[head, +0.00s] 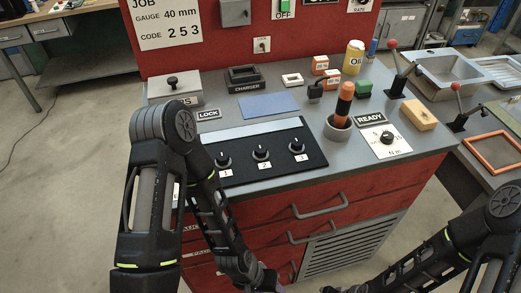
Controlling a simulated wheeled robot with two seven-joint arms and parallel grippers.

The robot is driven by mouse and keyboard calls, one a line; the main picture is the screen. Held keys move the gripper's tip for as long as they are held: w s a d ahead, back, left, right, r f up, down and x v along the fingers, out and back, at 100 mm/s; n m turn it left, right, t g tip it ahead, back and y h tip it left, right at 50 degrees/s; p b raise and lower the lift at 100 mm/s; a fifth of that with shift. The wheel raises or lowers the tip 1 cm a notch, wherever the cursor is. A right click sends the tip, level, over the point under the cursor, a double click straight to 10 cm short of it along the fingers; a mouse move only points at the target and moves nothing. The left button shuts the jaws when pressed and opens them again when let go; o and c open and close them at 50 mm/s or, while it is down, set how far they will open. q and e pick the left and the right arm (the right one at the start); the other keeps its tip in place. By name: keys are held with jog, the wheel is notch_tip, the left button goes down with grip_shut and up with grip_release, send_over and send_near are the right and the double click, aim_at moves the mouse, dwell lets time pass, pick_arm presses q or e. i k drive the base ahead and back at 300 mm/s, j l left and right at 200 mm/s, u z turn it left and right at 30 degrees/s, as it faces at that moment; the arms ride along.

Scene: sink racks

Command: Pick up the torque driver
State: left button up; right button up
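The torque driver appears to be the tool with an orange and black handle (345,98). It stands upright, slightly tilted, in a round grey cup (337,129) on the grey bench top, and its lower end is hidden inside the cup. My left arm comes in from the left and bends down in front of the bench, with its wrist at the bottom edge. My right arm shows at the bottom right.
A red-handled lever (395,85) stands at the right.

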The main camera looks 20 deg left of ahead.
aim_at(347, 90)
jog(key=k+j+u, duration=0.25)
jog(key=k+u, duration=0.15)
jog(key=k+j+u, duration=0.6)
jog(key=j+u, duration=0.15)
